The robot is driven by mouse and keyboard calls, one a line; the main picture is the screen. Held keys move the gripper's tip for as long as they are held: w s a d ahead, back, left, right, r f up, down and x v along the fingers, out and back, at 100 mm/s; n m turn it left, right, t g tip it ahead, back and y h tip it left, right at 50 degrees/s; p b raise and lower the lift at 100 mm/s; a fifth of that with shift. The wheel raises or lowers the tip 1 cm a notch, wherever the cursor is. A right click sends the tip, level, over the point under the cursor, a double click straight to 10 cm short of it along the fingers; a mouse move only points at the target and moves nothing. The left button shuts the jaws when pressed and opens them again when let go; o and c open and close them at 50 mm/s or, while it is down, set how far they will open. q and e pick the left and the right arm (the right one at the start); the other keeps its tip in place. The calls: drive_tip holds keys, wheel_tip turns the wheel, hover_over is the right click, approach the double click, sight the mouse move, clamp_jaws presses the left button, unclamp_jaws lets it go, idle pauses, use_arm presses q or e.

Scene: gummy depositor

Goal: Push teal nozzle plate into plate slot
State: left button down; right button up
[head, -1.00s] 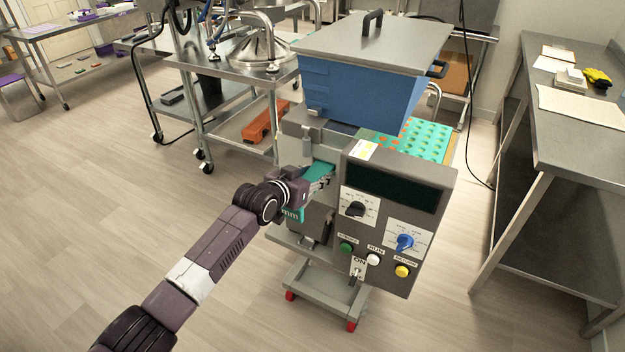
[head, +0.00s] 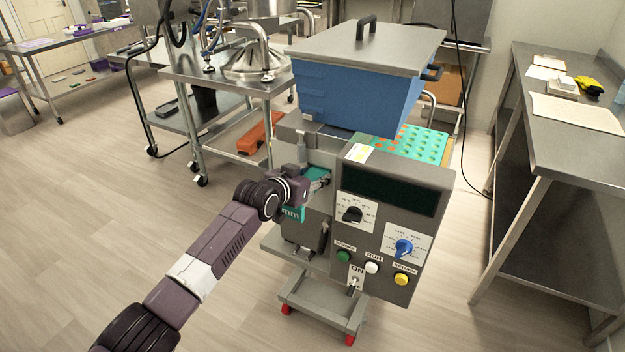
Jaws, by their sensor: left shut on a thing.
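The teal nozzle plate (head: 317,173) shows as a small patch at the slot area on the left side of the depositor, under the blue hopper. A teal part with "mm" lettering (head: 292,214) hangs just below my gripper. My left gripper (head: 312,186) is shut on the teal nozzle plate at the machine's side. The gripper and wrist hide much of the plate, and I cannot tell how deep it sits in the plate slot. My right gripper is not in view.
The depositor's control panel (head: 388,215) with knobs and buttons stands right of the gripper. The blue hopper (head: 358,95) is above. A teal mold tray (head: 411,143) lies behind the panel. Steel tables stand at the right (head: 575,140) and back left. Floor at left is clear.

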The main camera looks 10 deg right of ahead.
sight(298, 214)
use_arm(q)
drive_tip(key=shift+w+d+r, duration=0.1)
drive_tip(key=shift+r, duration=0.55)
drive_tip(key=shift+f, duration=0.1)
drive_tip(key=c, duration=1.4)
unclamp_jaws()
drive_tip(key=o, duration=0.4)
drive_tip(key=shift+w+d+f, duration=0.1)
drive_tip(key=shift+w, duration=0.1)
drive_tip(key=shift+c, duration=0.2)
drive_tip(key=shift+s+f, duration=0.25)
drive_tip(key=shift+s+a+r, duration=0.1)
drive_tip(key=shift+s+a, duration=0.2)
drive_tip(key=shift+a, duration=0.05)
drive_tip(key=v, duration=1.1)
